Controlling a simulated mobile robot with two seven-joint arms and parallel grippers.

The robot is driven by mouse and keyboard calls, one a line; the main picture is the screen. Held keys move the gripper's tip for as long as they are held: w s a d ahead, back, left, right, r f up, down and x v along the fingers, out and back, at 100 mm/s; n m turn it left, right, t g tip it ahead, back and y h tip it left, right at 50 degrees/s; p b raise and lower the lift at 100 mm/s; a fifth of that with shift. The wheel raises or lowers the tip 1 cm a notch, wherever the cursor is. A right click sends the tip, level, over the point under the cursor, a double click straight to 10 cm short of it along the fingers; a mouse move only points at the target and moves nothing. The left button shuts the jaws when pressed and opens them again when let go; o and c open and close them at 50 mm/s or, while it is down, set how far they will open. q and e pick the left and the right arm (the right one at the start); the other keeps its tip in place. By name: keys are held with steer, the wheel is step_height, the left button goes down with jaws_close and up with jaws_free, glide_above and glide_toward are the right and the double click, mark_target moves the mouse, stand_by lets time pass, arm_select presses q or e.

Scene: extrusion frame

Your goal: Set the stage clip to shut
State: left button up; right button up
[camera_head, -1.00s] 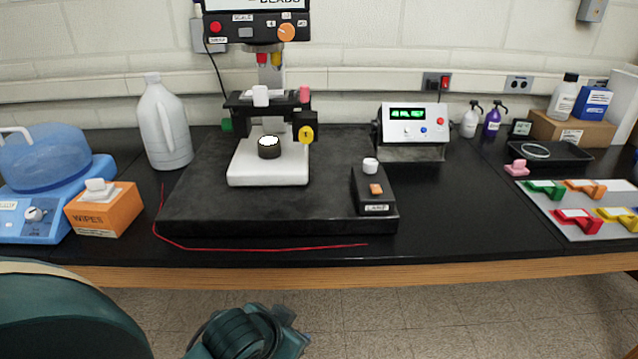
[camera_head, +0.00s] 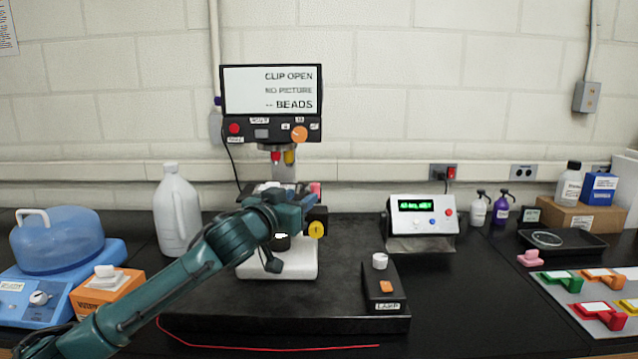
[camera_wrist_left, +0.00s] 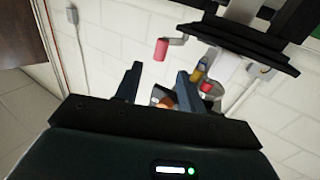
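The microscope's screen (camera_head: 270,90) reads "CLIP OPEN", "NO PICTURE" and "BEADS". A pink knob (camera_head: 315,188) shows at the right end of the stage, just past my left gripper (camera_head: 290,196). In the left wrist view a pink cylinder on a thin arm (camera_wrist_left: 162,49) stands beyond the fingertips, apart from them. The fingers of my left gripper (camera_wrist_left: 157,82) are spread with nothing held between them. My arm and gripper hide much of the stage in the head view. I cannot make out the rest of the clip. My right gripper is not in view.
Red and yellow objectives (camera_head: 283,156) hang close above my left gripper. A yellow knob (camera_head: 316,230) sits below the stage. A lamp box (camera_head: 384,290) and a display controller (camera_head: 422,222) stand right. A white jug (camera_head: 177,212) stands left.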

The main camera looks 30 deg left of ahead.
mark_target(313, 189)
arm_select(q)
steer(key=w+p, duration=0.1)
steer(key=w, duration=0.5)
steer(key=w+a+p, duration=0.1)
steer(key=w, duration=0.2)
steer(key=shift+w+p, duration=0.3)
steer(key=shift+w, duration=0.05)
steer(key=shift+c, duration=0.3)
jaws_close()
